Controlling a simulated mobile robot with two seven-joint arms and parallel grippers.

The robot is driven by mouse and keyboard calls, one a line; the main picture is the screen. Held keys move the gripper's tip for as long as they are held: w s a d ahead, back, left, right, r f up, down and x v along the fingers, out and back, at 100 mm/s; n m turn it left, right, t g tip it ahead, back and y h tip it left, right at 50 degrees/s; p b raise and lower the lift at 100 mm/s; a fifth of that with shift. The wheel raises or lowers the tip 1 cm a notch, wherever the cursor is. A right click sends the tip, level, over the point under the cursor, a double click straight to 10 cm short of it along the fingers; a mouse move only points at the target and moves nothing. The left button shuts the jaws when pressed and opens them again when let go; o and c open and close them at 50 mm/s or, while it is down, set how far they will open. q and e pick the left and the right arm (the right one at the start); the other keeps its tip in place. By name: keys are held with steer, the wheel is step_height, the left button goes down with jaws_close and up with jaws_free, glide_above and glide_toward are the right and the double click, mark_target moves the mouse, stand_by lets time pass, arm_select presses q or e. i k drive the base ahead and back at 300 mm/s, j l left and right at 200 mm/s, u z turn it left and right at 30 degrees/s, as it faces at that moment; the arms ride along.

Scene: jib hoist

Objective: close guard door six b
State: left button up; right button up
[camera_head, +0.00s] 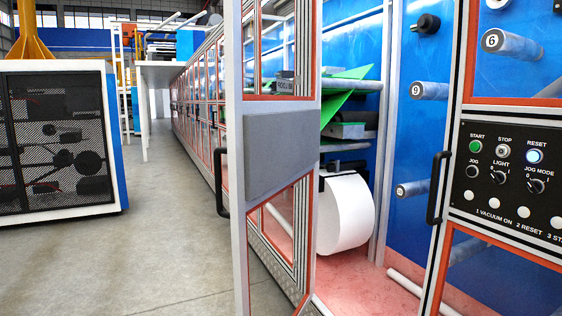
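A guard door (281,152) with a white and orange frame, clear panes and a grey middle panel stands swung open near the middle of the view. A black handle (221,182) shows at its left edge. The machine bay to its right is exposed. A second framed panel or door (450,130) stands at the right, with its own black handle (438,188). I see no label marking either as six b. Neither of my grippers is in view.
Inside the bay are a white roll (345,212), numbered rollers (428,91) and green sheet material (345,98). A control panel (508,180) with buttons is at the right. A dark mesh-sided cabinet (58,140) stands left. The grey floor (150,240) between is clear.

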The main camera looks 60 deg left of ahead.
mark_target(273, 142)
steer(key=i+j+u, duration=0.1)
steer(key=j, duration=0.3)
steer(key=i+j, duration=0.1)
steer(key=j, duration=0.25)
steer(key=j+u, duration=0.3)
steer(key=j, duration=0.5)
steer(key=k+j+u, duration=0.15)
steer(key=j, duration=0.2)
steer(key=j+u, duration=0.15)
steer(key=j, duration=0.25)
steer(key=k+j+u, duration=0.1)
steer(key=j, duration=0.25)
steer(key=k+j+u, duration=0.1)
steer(key=k+j, duration=0.15)
steer(key=j, duration=0.15)
steer(key=k+j, duration=0.15)
steer(key=j, duration=0.2)
steer(key=i+j, duration=0.1)
steer(key=j, duration=0.25)
steer(key=i+j, duration=0.1)
steer(key=j, duration=0.3)
steer(key=i+j, duration=0.1)
steer(key=j, duration=0.25)
steer(key=i+j, duration=0.1)
steer(key=j, duration=0.25)
steer(key=i+j, duration=0.1)
steer(key=j, duration=0.25)
steer(key=i+j, duration=0.15)
steer(key=j, duration=0.25)
steer(key=k+u, duration=0.05)
